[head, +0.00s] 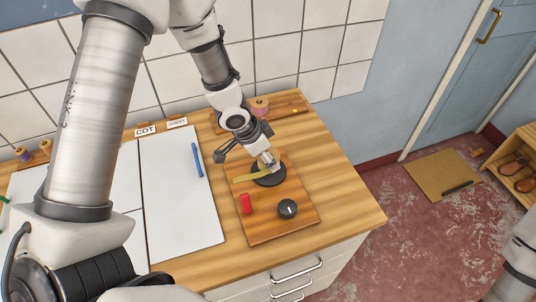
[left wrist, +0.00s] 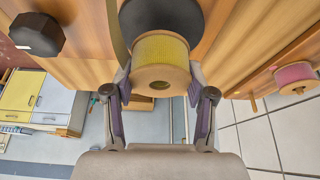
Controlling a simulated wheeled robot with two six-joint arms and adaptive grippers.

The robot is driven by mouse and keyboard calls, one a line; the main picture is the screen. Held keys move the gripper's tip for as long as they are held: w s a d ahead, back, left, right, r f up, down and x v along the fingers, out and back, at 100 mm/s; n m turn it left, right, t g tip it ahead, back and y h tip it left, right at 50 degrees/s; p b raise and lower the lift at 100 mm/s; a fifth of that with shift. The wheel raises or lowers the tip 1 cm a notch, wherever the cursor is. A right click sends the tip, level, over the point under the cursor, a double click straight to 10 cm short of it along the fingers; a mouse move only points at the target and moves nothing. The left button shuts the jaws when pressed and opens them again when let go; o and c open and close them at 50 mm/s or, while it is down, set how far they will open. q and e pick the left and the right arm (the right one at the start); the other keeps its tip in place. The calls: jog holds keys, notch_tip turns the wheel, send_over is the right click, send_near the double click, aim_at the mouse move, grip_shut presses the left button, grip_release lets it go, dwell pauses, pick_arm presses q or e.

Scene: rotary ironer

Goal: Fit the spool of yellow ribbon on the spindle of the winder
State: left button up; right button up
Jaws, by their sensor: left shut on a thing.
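The spool of yellow ribbon (left wrist: 160,62) is between the fingers of my left gripper (left wrist: 160,90), which is shut on it. In the head view my left gripper (head: 266,160) is over the black disc (head: 270,179) of the winder, and largely hides the spool. The winder's wooden board (head: 271,219) carries the disc, a red part (head: 245,204) and a black knob (head: 287,208). A yellowish strip (head: 247,179) runs left from the disc. The spindle is hidden, so I cannot tell whether the spool is on it. My right gripper is out of view.
A rack at the back holds a pink-topped spool (head: 260,107). White panels (head: 184,205) with a blue pen (head: 197,160) cover the bench's left part. Small labels (head: 146,130) stand behind. The bench (head: 335,190) is clear right of the board.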

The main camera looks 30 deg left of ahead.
pick_arm(q)
jog(key=shift+f, duration=0.3)
jog(key=o, duration=1.5)
jog(key=shift+r, duration=0.1)
notch_tip(320, 180, up, 9)
jog(key=p, duration=1)
jog(key=shift+r, duration=0.15)
